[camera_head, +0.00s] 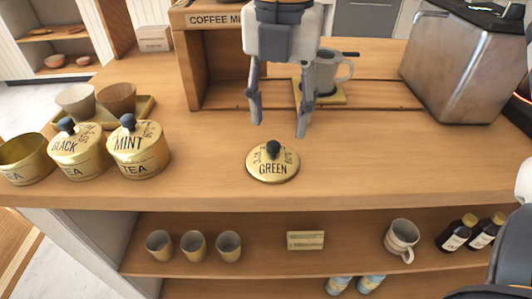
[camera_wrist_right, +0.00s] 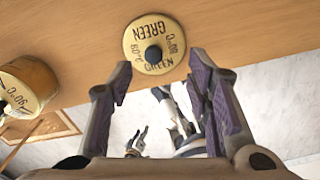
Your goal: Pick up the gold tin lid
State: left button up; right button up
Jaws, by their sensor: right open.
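The gold tin lid (camera_head: 272,163) with a dark round knob and the word GREEN lies on the wooden counter, near its front edge. It also shows at the top of the right wrist view (camera_wrist_right: 154,45). My right gripper (camera_head: 279,130) is open and empty, pointing down above the counter, a little behind the lid in the head view. In the wrist view its two fingers (camera_wrist_right: 160,88) are spread, with the lid beyond their tips. Nothing hides the lid. My left gripper cannot be made out in the head view.
BLACK (camera_head: 80,150) and MINT (camera_head: 138,147) tea tins with lids and an open gold tin (camera_head: 25,158) stand at the left. A grey mug (camera_head: 328,72) stands behind the gripper, and a metal machine (camera_head: 460,65) at the right. Counter around the lid is clear.

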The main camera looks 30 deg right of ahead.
aim_at(273, 144)
jog(key=shift+w+f, duration=0.1)
jog(key=shift+f, duration=0.5)
jog(key=f, duration=0.1)
jog(key=f+b, duration=0.1)
jog(key=f, duration=0.3)
jog(key=shift+a+f+b, duration=0.1)
jog(key=shift+a+b, duration=0.2)
jog(key=shift+a, duration=0.05)
pick_arm(q)
jog(key=shift+s+f+g, duration=0.3)
jog(key=shift+s+f, duration=0.55)
jog(key=shift+f, duration=0.2)
pick_arm(e)
jog(key=shift+w+r, duration=0.1)
jog(key=shift+r, duration=0.1)
grip_shut()
